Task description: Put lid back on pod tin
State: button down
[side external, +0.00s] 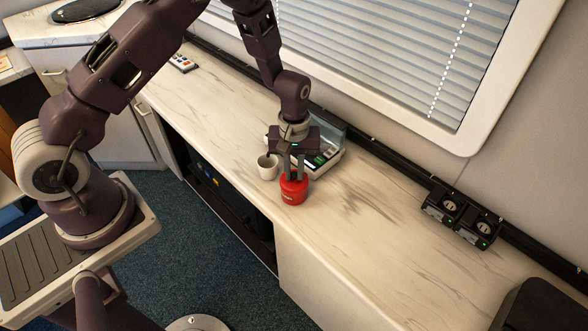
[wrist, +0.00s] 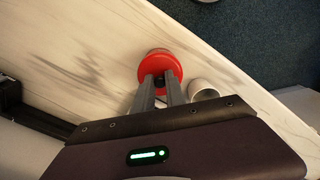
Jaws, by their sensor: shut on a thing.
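The red pod tin (side external: 294,192) stands upright on the marble-look counter, near its front edge. My gripper (side external: 293,174) points straight down over it, with its fingertips at the top of the tin. In the wrist view, my gripper (wrist: 159,82) is shut on the dark knob of the round red lid (wrist: 163,63). The lid lies over the tin, and a little red shows past its far edge. The fingers hide part of the lid, and I cannot tell whether it rests fully on the rim.
A white mug (side external: 267,168) stands close beside the tin, also in the wrist view (wrist: 200,87). A grey case with a clear cover (side external: 328,158) is just behind my gripper. Two black boxes with dials (side external: 460,217) stand further right. The counter between is clear.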

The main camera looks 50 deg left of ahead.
jog(key=c, duration=0.8)
grip_release()
jog(key=shift+r, duration=3.5)
grip_shut()
